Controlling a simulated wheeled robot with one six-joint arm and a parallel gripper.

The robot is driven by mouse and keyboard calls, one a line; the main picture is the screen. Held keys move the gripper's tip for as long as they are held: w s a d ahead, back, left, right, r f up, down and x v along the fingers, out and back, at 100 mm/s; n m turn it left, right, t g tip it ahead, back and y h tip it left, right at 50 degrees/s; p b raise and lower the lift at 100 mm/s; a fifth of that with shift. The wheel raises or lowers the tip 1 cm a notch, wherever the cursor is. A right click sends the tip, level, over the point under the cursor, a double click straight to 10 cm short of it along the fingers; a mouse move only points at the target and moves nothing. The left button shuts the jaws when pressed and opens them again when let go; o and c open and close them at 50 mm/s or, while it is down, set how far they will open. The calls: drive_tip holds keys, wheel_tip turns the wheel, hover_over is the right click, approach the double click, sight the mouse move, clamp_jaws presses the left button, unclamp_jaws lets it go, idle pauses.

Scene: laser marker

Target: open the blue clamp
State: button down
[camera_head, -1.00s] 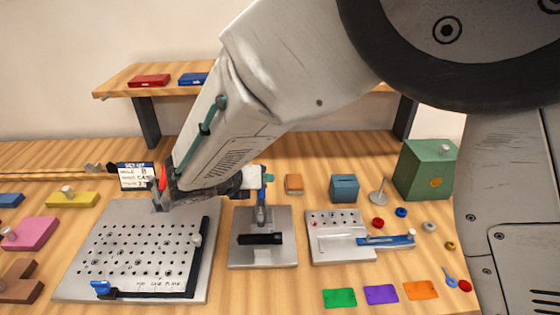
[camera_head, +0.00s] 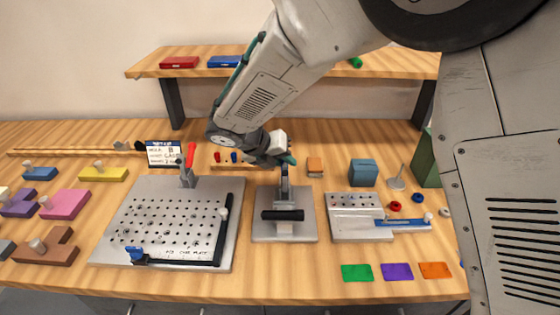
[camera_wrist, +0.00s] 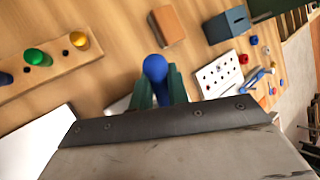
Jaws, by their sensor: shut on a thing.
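The blue clamp (camera_head: 284,190) stands upright on a small grey plate (camera_head: 262,231) with a black bar across it. In the head view my gripper (camera_head: 290,159) is at the top of the clamp and hides its handle. In the wrist view the rounded blue handle (camera_wrist: 155,66) sits between the green fingers of my gripper (camera_wrist: 157,88), which is shut on it. The clamp's lower part is hidden there by the gripper body.
A large perforated plate (camera_head: 120,245) with a red-handled clamp (camera_head: 190,156) stands to the left. A smaller grey fixture (camera_head: 352,229) with a blue-handled part is to the right. A blue box (camera_head: 363,173) and an orange block (camera_head: 315,167) are behind. Coloured cards lie at the front right.

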drive_tip(key=shift+a, duration=0.1)
drive_tip(key=c, duration=1.4)
unclamp_jaws()
drive_tip(key=shift+c, duration=0.2)
drive_tip(key=v, duration=0.7)
drive_tip(key=shift+s+a+r, duration=0.15)
drive_tip(key=shift+a+r, duration=0.05)
drive_tip(key=shift+r, duration=0.05)
